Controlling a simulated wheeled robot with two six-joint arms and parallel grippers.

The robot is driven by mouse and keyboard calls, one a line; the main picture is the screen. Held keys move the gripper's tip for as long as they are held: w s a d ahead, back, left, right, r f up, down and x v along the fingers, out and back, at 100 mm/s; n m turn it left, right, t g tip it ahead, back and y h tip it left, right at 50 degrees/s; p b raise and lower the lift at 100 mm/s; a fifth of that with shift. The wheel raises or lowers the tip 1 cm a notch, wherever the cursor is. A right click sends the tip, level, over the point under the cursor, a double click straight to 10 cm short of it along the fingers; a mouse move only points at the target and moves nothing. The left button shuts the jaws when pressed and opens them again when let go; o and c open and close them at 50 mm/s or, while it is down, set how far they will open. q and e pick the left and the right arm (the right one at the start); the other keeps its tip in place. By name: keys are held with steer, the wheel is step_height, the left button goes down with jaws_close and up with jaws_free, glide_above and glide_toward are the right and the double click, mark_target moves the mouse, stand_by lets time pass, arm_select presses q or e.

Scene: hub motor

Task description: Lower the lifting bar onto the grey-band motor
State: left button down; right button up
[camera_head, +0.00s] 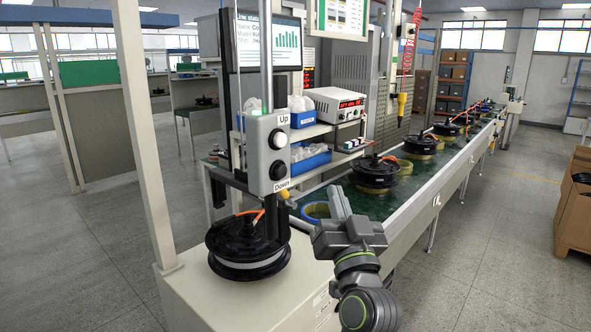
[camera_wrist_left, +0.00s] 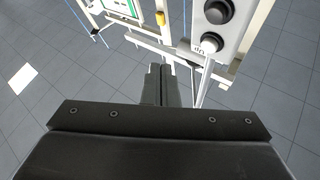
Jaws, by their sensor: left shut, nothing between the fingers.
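The grey-band motor (camera_head: 247,267), a black hub with a light grey band and an orange cable, sits on a pale cabinet (camera_head: 205,300). A dark lifting bar (camera_head: 232,180) is above it; I cannot tell whether they touch. The control box (camera_head: 265,155) hangs in front, with a white Up button (camera_head: 277,139) and a black Down button (camera_head: 277,169). My left gripper (camera_head: 339,203) is shut and empty, right of and below the box, apart from it. In the left wrist view, its fingers (camera_wrist_left: 162,84) are together, with the white button (camera_wrist_left: 211,43) beyond. My right gripper is out of view.
A conveyor (camera_head: 425,185) with several motors runs away to the right. A shelf with blue bins (camera_head: 308,160) and a power supply (camera_head: 335,104) stands behind the box. A pale post (camera_head: 140,130) rises at left.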

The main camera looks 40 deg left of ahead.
mark_target(281, 172)
arm_select(q)
steer(key=shift+s+r+n+y, duration=0.3)
steer(key=shift+s+r, duration=0.05)
steer(key=shift+r, duration=0.15)
steer(key=shift+a+g, duration=0.1)
steer(key=shift+g, duration=0.2)
steer(key=a+p, duration=0.4)
steer(key=a, duration=0.4)
steer(key=shift+w+a+p, duration=0.35)
steer(key=shift+w+p, duration=0.05)
stand_by(1.5)
steer(key=shift+a, duration=0.45)
